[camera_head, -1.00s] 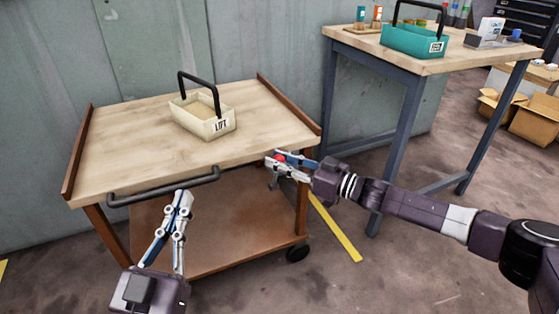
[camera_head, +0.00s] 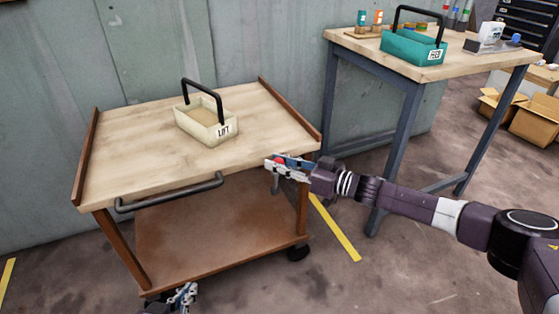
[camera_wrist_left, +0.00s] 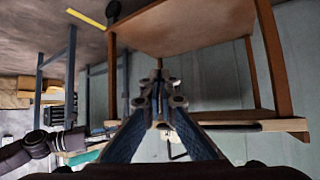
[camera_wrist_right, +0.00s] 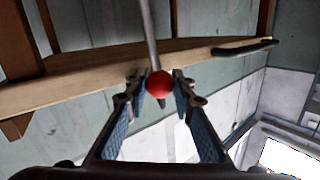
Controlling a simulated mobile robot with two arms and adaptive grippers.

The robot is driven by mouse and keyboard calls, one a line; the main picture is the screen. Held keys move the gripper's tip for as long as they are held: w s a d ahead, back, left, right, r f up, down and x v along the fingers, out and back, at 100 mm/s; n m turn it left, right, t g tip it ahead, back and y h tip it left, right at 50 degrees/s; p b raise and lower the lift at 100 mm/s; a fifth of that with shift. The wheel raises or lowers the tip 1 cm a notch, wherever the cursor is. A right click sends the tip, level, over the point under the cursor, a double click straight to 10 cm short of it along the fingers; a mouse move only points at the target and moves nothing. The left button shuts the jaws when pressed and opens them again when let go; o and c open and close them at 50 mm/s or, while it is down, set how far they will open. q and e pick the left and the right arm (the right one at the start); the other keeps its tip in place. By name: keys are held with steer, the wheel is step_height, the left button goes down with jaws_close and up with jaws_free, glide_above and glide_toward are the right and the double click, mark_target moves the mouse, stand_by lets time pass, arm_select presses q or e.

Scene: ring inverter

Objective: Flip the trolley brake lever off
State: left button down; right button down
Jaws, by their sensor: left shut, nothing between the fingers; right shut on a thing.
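The wooden trolley (camera_head: 150,172) has its brake lever at the front right corner, below the top. The lever's red knob (camera_head: 280,160) shows at my right gripper (camera_head: 276,164). In the right wrist view the red knob (camera_wrist_right: 159,84) sits between the fingers of my right gripper (camera_wrist_right: 154,88), with the grey lever rod (camera_wrist_right: 148,35) running up from it. The right gripper is shut on this knob. My left gripper (camera_head: 182,297) is low at the bottom edge, in front of the trolley, partly cut off. The left wrist view shows its fingertips (camera_wrist_left: 158,98) together and empty.
A cream box labelled LIFT (camera_head: 205,127) with a black handle stands on the trolley. A dark push handle (camera_head: 170,195) runs along its front edge. A workbench (camera_head: 405,68) with a teal box (camera_head: 412,48) stands at the right. Floor in front is clear.

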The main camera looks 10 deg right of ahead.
steer(key=shift+w+p, duration=0.15)
steer(key=shift+p, duration=0.15)
arm_select(q)
steer(key=s+f+g, duration=0.1)
steer(key=s, duration=0.1)
steer(key=s+a+f+g, duration=0.1)
steer(key=s+f, duration=0.1)
steer(key=shift+a+f+y, duration=0.1)
steer(key=shift+a+y, duration=0.1)
steer(key=shift+y, duration=0.1)
arm_select(e)
steer(key=shift+r, duration=0.1)
arm_select(q)
steer(key=shift+w, duration=0.1)
arm_select(e)
steer(key=c, duration=1.7)
jaws_free()
steer(key=shift+o, duration=0.2)
steer(key=v, duration=0.7)
steer(key=shift+s+d, duration=0.25)
steer(key=shift+d, duration=0.1)
